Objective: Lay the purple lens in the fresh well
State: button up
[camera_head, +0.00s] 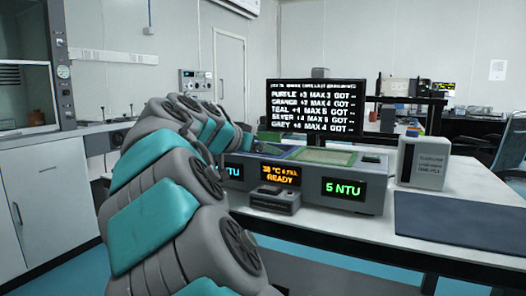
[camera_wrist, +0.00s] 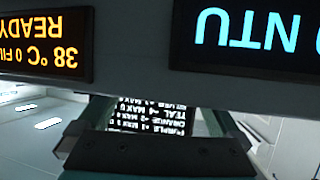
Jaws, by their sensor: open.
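I cannot make out the purple lens in either view. No well is clearly marked as the fresh one. A grey instrument (camera_head: 313,199) stands on the bench with green-topped panels (camera_head: 325,156) on it. Its front displays read "38 °C", "READY" and, at the right, "5 NTU". In the wrist view, which is upside down, the READY display (camera_wrist: 46,45) and a blue NTU display (camera_wrist: 250,32) show close up. My gripper (camera_wrist: 155,112) is open, with no lens seen between its fingers. In the head view my arm hides it.
A black monitor (camera_head: 315,104) behind the instrument lists PURPLE, ORANGE, TEAL, SILVER and GREY with numbers. A grey-white box (camera_head: 424,162) stands on the right, with small coloured pieces on top. A dark mat (camera_head: 460,221) lies bare at the right front of the bench.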

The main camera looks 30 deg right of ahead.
jog(key=shift+r, duration=0.25)
jog(key=v, duration=1.2)
jog(key=shift+b, duration=0.35)
jog(key=shift+f, duration=0.15)
